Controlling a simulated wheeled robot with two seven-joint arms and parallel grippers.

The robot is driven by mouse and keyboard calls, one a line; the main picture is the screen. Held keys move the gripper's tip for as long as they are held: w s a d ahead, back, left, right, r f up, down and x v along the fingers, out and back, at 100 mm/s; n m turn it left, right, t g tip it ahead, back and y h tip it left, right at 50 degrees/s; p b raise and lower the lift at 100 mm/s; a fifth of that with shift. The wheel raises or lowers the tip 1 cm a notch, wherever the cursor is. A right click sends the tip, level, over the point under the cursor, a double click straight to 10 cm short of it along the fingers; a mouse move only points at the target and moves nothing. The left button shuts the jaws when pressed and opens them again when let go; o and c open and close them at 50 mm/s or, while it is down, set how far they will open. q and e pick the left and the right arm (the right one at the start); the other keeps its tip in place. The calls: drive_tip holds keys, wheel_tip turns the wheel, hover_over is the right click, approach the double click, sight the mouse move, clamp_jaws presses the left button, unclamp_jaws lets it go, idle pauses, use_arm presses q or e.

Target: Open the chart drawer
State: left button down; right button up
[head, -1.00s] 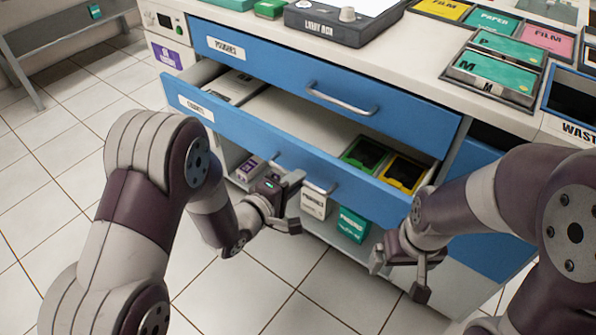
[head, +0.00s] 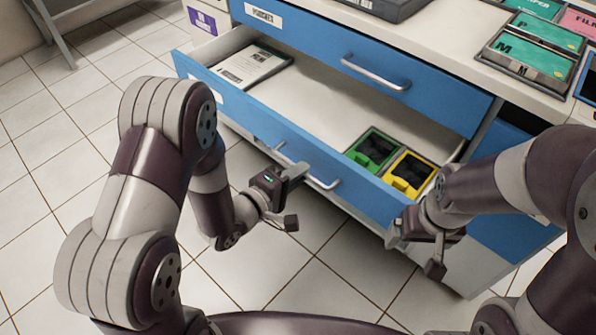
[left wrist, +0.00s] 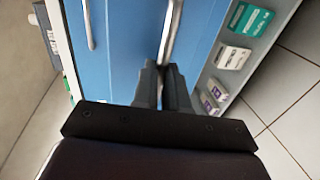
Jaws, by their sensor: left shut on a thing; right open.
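The lower blue drawer (head: 225,103) stands pulled well out of the white cabinet. Its front label is partly hidden by my left arm and cannot be read now. Its metal bar handle (head: 322,184) also shows in the left wrist view (left wrist: 172,35), running up from between the fingertips. My left gripper (head: 292,196) is shut on this handle. Inside the drawer lie a printed chart or booklet (head: 252,67) at the left, and a green tray (head: 373,150) and a yellow tray (head: 409,174) at the right. My right gripper (head: 418,252) is open and empty by the drawer's right front corner.
The upper blue drawer (head: 330,50) is shut, with its own handle (head: 375,75). Teal cases (head: 530,60) lie on the countertop. Small boxes (left wrist: 234,57) sit on a shelf below the drawer. The tiled floor in front is clear.

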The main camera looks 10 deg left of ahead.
use_arm(q)
drive_tip(key=c, duration=1.2)
unclamp_jaws()
drive_tip(key=shift+o, duration=0.2)
drive_tip(key=p+v, duration=0.3)
drive_tip(key=v, duration=0.9)
drive_tip(key=shift+s+a, duration=0.2)
drive_tip(key=shift+s, duration=0.1)
